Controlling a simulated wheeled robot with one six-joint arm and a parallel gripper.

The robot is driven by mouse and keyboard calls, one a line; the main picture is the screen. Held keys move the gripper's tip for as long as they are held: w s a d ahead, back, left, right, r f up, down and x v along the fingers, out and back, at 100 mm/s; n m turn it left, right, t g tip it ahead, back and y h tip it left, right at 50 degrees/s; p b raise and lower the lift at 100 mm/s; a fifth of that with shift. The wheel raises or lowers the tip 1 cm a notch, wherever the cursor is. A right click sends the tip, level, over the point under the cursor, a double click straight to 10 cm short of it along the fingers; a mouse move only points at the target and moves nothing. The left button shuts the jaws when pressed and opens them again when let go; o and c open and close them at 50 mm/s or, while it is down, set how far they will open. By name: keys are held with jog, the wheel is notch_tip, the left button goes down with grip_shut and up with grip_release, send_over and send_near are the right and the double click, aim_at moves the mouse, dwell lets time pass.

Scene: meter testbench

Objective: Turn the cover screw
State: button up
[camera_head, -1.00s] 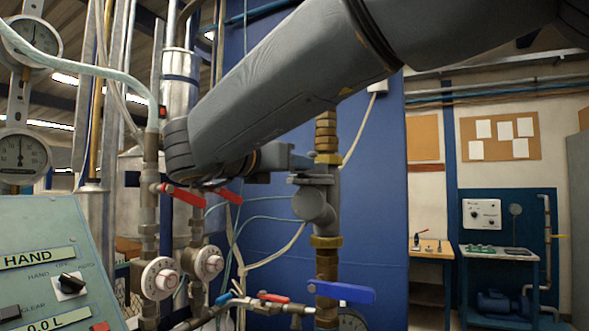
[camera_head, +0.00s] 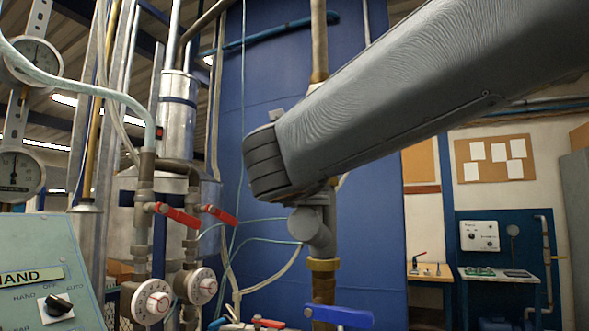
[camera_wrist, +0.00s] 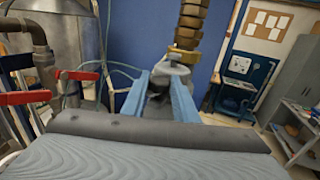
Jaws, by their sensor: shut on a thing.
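The grey fitting (camera_head: 316,232) with a round face sits on the vertical brass pipe, right of centre in the head view. In the wrist view, it shows (camera_wrist: 179,70) just beyond my fingertips. My gripper (camera_wrist: 160,77) has its two blue fingers shut on the cover screw, a dark grey part (camera_wrist: 158,87) of this fitting that shows only partly between them. In the head view, my arm's wrist hides the gripper and the screw.
Red-handled valves (camera_head: 178,215) and round white dials (camera_head: 152,301) stand to the left. A blue lever (camera_head: 339,317) sticks out below the fitting. Thin hoses (camera_head: 270,283) hang between them. A blue panel (camera_head: 262,60) stands behind.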

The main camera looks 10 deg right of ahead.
jog(key=shift+d+n+y+p, duration=0.15)
jog(key=shift+n+y+p, duration=1)
jog(key=shift+p, duration=1.1)
jog(key=shift+m, duration=0.35)
jog(key=o, duration=1.1)
jog(key=shift+c, duration=0.2)
jog(key=shift+s, duration=0.1)
